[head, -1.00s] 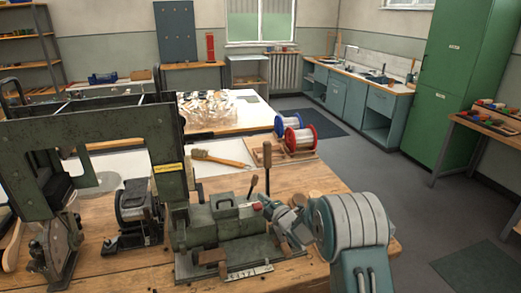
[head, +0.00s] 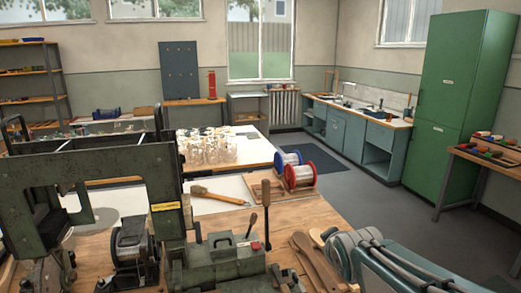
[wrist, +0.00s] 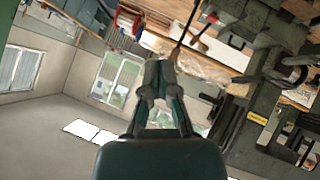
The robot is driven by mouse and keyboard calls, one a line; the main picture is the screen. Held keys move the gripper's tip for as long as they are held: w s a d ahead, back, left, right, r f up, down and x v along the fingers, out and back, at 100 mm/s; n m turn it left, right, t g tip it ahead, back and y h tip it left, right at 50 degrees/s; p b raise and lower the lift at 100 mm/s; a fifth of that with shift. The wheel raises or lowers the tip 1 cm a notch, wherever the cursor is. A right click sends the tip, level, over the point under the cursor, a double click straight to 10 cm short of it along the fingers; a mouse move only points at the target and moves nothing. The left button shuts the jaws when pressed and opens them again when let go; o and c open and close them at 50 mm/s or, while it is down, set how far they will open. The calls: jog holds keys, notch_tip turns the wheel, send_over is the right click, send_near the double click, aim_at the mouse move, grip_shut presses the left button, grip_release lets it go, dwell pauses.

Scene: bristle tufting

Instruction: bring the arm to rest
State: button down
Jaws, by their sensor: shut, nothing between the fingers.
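My gripper (wrist: 158,75) shows in the wrist view, its two fingers together and nothing between them. It appears clear of the bench, with the room upside down behind it. In the head view, part of my teal and grey arm (head: 405,265) crosses the lower right corner over the bench edge. My gripper cannot be made out there.
A dark green machine frame (head: 160,170) and a smaller green machine (head: 220,262) with upright levers stand on the wooden bench (head: 300,212). Wooden blanks (head: 308,258) lie close to my arm. A brush (head: 215,196) and wire spools (head: 299,176) lie beyond. Floor on the right is open.

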jog(key=s+f+m+g, duration=0.3)
jog(key=s+m, duration=0.3)
jog(key=s, duration=1.5)
jog(key=shift+s+g, duration=0.35)
jog(key=shift+g, duration=0.55)
jog(key=shift+a, duration=0.15)
